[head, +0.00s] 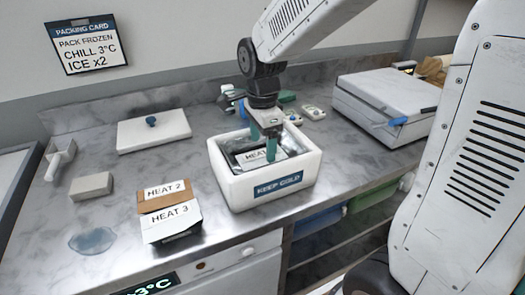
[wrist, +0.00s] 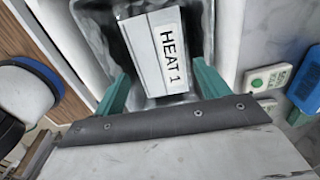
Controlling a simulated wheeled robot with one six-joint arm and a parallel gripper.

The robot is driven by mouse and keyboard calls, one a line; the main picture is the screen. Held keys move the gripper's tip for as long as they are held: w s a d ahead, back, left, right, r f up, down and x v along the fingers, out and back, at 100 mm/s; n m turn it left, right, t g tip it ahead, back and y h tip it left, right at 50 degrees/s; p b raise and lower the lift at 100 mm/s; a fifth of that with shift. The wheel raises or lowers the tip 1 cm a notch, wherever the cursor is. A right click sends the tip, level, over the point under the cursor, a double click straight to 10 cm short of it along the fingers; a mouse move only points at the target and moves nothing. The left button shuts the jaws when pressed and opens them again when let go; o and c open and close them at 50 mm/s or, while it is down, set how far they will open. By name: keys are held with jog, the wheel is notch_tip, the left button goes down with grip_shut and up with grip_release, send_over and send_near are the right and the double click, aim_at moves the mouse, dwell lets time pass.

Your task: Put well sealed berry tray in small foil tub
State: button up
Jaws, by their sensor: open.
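My gripper (head: 263,142) reaches down into a white insulated box (head: 226,184) marked KEEP COLD. Its two teal fingers are open, one on each side of a white pack labelled HEAT 1 (head: 254,157). The pack (wrist: 166,50) lies in the box between the fingers in the wrist view, with the fingertips beside it; I cannot tell whether they touch it. A dark, shiny, foil-like lining (wrist: 102,28) surrounds the pack. I cannot make out anything that is clearly a berry tray or a separate small foil tub.
Packs labelled HEAT 2 (head: 165,191) and HEAT 3 (head: 170,221) lie left of the box. A white lid (head: 140,134), a scoop (head: 59,160), a grey block (head: 91,187) and a clear puddle-like patch (head: 92,241) are farther left. A white machine (head: 385,95) stands at right.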

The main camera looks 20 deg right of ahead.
aim_at(263, 158)
notch_tip(263, 158, up, 10)
jog(key=s+d+f+n, duration=0.1)
jog(key=s+n, duration=0.8)
jog(key=s, duration=0.2)
jog(key=s+d+f+n+t, duration=0.1)
jog(key=s+d+n, duration=0.1)
jog(key=s+n, duration=0.7)
jog(key=shift+s, duration=1)
